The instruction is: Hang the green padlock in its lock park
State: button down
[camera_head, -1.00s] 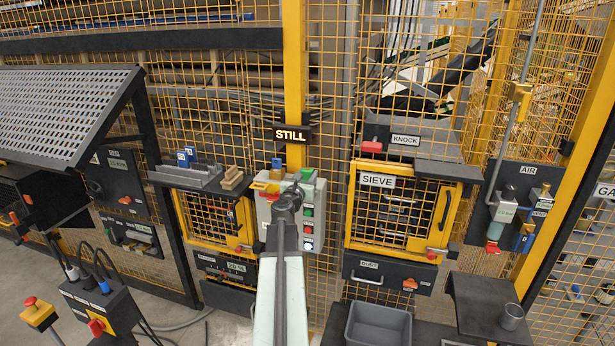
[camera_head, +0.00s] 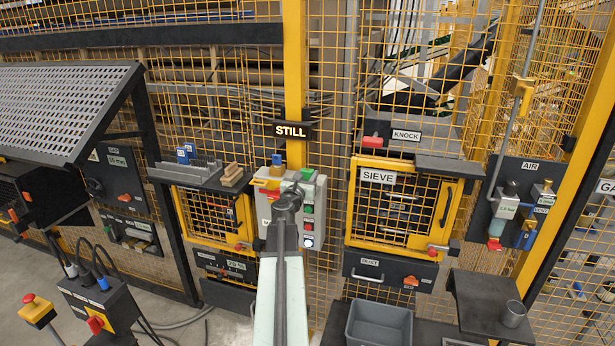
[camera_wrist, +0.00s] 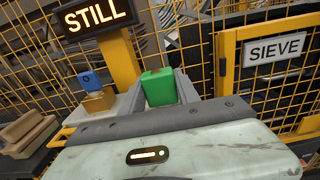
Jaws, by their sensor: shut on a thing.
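The green padlock (camera_wrist: 158,87) shows as a plain green block in the wrist view. It sits between the two grey fingers of my gripper (camera_wrist: 163,88), which is shut on it. Its shackle is hidden. In the head view my gripper (camera_head: 290,192) is in front of the grey control box (camera_head: 264,212), below the lit STILL sign (camera_head: 290,131), and my arm covers part of that box. A blue-topped brass piece (camera_head: 276,162) stands at the box's top left, left of my gripper; it also shows in the wrist view (camera_wrist: 91,80). I cannot tell which fitting is the lock park.
A shelf with blue items (camera_head: 186,152) and wooden blocks (camera_head: 232,171) lies to the left. The yellow-framed SIEVE door (camera_head: 353,205) is to the right. A grey bin (camera_head: 379,325) stands low at the right. Yellow mesh fencing runs behind.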

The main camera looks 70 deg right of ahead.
jog(key=shift+f+b, duration=1.7)
jog(key=shift+f, duration=0.1)
jog(key=c, duration=0.8)
grip_release()
jog(key=a, duration=0.7)
jog(key=shift+s+a, duration=0.15)
jog(key=shift+a, duration=0.25)
